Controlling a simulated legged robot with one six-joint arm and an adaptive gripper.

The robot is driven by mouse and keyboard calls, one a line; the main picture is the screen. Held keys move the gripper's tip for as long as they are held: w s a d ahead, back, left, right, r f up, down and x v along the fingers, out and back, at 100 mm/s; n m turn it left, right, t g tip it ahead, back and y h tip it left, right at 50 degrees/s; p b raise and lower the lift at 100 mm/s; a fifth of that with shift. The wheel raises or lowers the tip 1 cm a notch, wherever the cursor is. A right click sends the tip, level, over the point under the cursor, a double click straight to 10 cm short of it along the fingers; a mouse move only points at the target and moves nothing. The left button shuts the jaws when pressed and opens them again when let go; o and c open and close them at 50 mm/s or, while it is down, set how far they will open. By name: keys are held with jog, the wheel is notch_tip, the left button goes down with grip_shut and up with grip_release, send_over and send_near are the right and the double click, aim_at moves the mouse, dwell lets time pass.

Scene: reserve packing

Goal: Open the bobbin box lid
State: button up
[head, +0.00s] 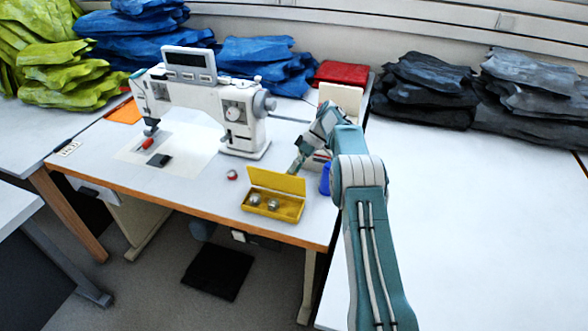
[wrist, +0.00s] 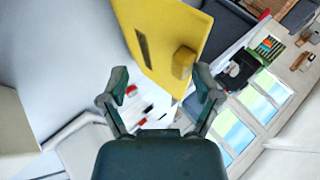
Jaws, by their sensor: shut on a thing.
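The yellow bobbin box (head: 270,213) sits near the front edge of the sewing table, with silvery bobbins (head: 272,204) inside. Its lid (head: 277,181) stands raised at the back of the box, so the box is open. My gripper (head: 297,163) is at the lid's upper right edge, coming from behind. In the wrist view the lid (wrist: 165,35) rises beyond and between the fingertips, with a small yellow block on its face. The fingers look spread there, but they are shut on the lid; the exact contact is hard to see.
A white sewing machine (head: 205,105) stands behind and left. A small red bobbin (head: 232,174) lies left of the box. A blue object (head: 325,180) is close right of it, partly behind my arm. Folded blue fabric (head: 265,62) lies behind.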

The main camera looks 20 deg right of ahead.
jog(key=shift+d+f, duration=0.15)
jog(key=shift+f, duration=0.1)
notch_tip(320, 180, up, 10)
jog(key=shift+r, duration=0.15)
jog(key=shift+w+a, duration=0.1)
jog(key=shift+a, duration=0.15)
jog(key=c, duration=0.7)
jog(key=shift+a+h, duration=0.3)
jog(key=shift+h, duration=0.1)
grip_shut()
jog(key=s+a+n+t+h, duration=0.7)
jog(key=s+n+h, duration=0.35)
jog(key=n, duration=0.85)
jog(key=shift+y, duration=0.25)
jog(key=shift+w+d+f, duration=0.75)
jog(key=shift+w+f, duration=0.3)
jog(key=shift+f, duration=0.35)
jog(key=shift+w+d+f, duration=0.8)
jog(key=shift+w+f, duration=0.2)
jog(key=shift+f, duration=0.4)
jog(key=shift+w+d+f, duration=0.75)
jog(key=shift+w+f, duration=0.3)
jog(key=shift+f, duration=0.35)
